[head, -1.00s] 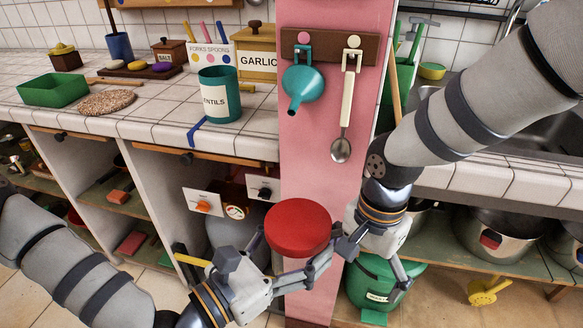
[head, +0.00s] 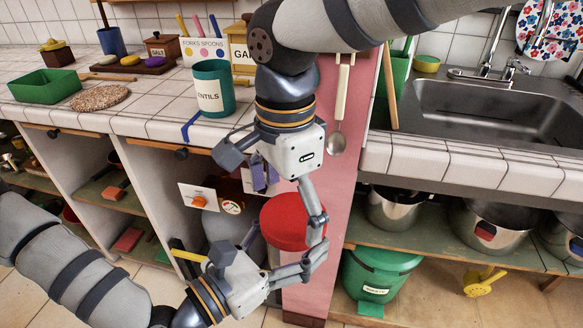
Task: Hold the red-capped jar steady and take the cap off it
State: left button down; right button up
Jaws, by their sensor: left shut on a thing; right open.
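The jar has a wide round red cap (head: 284,222) and stands low in front of the pink pillar. The cap looks seated on the jar, whose body is mostly hidden below it. My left gripper (head: 287,252) is shut on the jar from the front, with fingers on either side just below the cap. My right gripper (head: 272,188) is open above and behind the cap, tilted, with its fingers wide apart. One finger hangs in front of the cap's right edge; I cannot tell whether it touches. The other is up to the left, clear of the cap.
The tiled counter (head: 150,118) and its front edge lie behind my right gripper. A teal lentils canister (head: 213,90) stands on it. A green bin (head: 375,275) is right of the jar, under a shelf with steel pots (head: 395,210). A spoon (head: 338,140) hangs on the pillar.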

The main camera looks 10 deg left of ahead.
jog(key=shift+f, duration=0.3)
jog(key=shift+c, duration=0.2)
